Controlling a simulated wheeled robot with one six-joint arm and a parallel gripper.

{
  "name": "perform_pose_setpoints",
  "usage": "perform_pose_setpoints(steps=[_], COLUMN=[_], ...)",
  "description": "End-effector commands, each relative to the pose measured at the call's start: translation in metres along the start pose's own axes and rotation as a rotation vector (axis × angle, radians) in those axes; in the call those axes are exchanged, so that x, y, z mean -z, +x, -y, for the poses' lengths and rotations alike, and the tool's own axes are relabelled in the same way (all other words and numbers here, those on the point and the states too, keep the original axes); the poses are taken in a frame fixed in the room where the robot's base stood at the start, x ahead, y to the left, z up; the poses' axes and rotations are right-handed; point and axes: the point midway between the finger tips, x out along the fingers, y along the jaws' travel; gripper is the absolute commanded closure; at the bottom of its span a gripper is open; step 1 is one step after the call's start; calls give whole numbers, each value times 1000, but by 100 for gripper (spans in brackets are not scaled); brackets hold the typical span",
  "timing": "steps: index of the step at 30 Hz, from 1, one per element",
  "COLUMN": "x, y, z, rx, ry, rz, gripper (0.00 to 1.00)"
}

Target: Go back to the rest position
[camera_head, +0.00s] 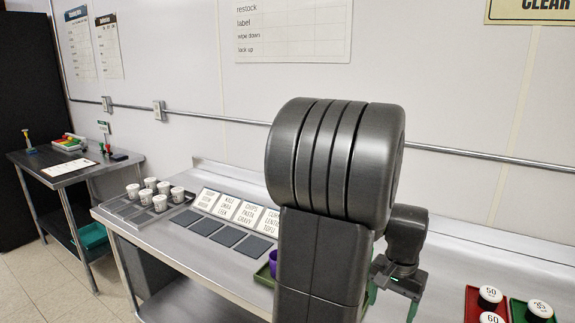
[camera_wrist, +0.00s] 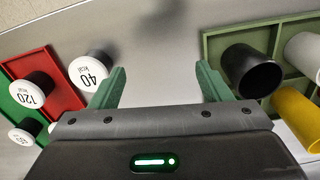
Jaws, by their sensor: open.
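My gripper (camera_wrist: 160,92) is open in the wrist view, with its two green fingers spread apart and nothing between them. In the head view my gripper (camera_head: 392,292) hangs over the right part of the steel counter (camera_head: 435,262), partly hidden by my own arm. A white-topped piece marked 40 (camera_wrist: 88,72) is just left of the left finger in the wrist view. A black cup (camera_wrist: 250,72) is close to the right finger, at the green divided tray (camera_wrist: 212,47). I cannot tell whether either finger touches them.
A red tray (camera_head: 472,303) and a green tray (camera_head: 517,309) hold white-topped pieces at the right. White cups (camera_head: 150,183) stand at the counter's left, beside label cards (camera_head: 226,206) and dark pads (camera_head: 207,226). A purple cup (camera_head: 273,263) is partly hidden by my arm. A side table (camera_head: 75,168) stands farther left.

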Motion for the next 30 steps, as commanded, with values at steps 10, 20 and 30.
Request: perform_pose_setpoints(steps=[10, 20, 30], x=[0, 0, -1], y=[59, 42, 38], z=[0, 0, 1], rx=[0, 0, -1], ry=[-1, -1, -6], rz=[2, -1, -1], gripper=[29, 29, 29])
